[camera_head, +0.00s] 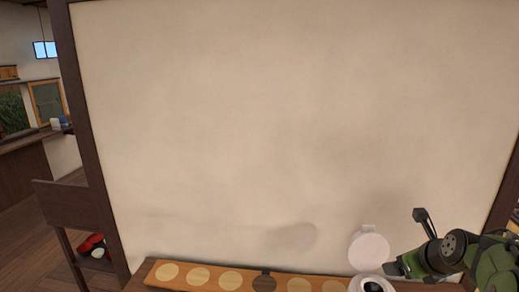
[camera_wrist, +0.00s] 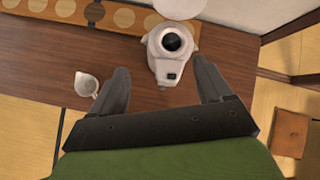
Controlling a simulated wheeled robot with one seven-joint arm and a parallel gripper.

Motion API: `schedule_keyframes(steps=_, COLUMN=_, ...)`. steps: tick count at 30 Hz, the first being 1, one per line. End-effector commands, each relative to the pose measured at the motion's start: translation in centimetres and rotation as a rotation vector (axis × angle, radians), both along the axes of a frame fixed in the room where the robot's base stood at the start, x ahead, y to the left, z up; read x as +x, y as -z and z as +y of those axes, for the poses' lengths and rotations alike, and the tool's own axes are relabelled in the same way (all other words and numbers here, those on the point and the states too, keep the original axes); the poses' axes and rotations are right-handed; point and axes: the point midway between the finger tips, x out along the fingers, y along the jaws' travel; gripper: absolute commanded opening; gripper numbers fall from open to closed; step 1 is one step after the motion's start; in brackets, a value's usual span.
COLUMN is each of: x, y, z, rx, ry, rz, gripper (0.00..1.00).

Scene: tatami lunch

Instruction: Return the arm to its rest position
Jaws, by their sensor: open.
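My gripper (camera_wrist: 160,70) shows in the wrist view with its two dark fingers spread wide and nothing held between them. It hangs over a dark wooden table (camera_wrist: 145,90). A white appliance (camera_wrist: 166,66) with a round dark opening stands beyond and between the fingertips in that view. A small white pitcher (camera_wrist: 86,84) stands left of the left finger. In the head view my green and dark arm enters at the lower right, beside the white appliance with its raised round lid (camera_head: 369,250). I cannot make out the fingers clearly there.
A wooden board with a row of round discs (camera_head: 208,277) lies along the table's back edge, below a large pale wall panel (camera_head: 280,130). Tatami flooring (camera_wrist: 28,135) and a brown cushion (camera_wrist: 291,134) lie beside the table. Red items (camera_head: 91,243) sit on a stand at left.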

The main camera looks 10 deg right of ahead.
Motion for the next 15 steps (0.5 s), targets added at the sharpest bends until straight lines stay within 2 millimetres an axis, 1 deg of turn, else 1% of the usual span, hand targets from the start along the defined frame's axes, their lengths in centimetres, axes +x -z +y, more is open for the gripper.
schedule_keyframes(steps=1, x=0.0, y=0.0, z=1.0, rx=-0.036, ry=-0.050, rz=0.013, gripper=0.79)
schedule_keyframes(steps=5, x=-0.2, y=-0.3, z=4.0, rx=-0.160, ry=-0.219, rz=0.059, gripper=0.79)
schedule_keyframes(steps=8, x=-0.7, y=-0.5, z=6.9, rx=-0.281, ry=-0.389, rz=0.101, gripper=0.79)
schedule_keyframes(steps=10, x=-1.3, y=-0.6, z=9.2, rx=-0.379, ry=-0.529, rz=0.131, gripper=0.79)
schedule_keyframes(steps=11, x=-1.7, y=-0.6, z=10.2, rx=-0.424, ry=-0.594, rz=0.145, gripper=0.79)
schedule_keyframes(steps=14, x=-3.5, y=-0.6, z=14.2, rx=-0.605, ry=-0.859, rz=0.190, gripper=0.79)
schedule_keyframes(steps=15, x=-4.5, y=-0.4, z=16.0, rx=-0.694, ry=-0.990, rz=0.209, gripper=0.79)
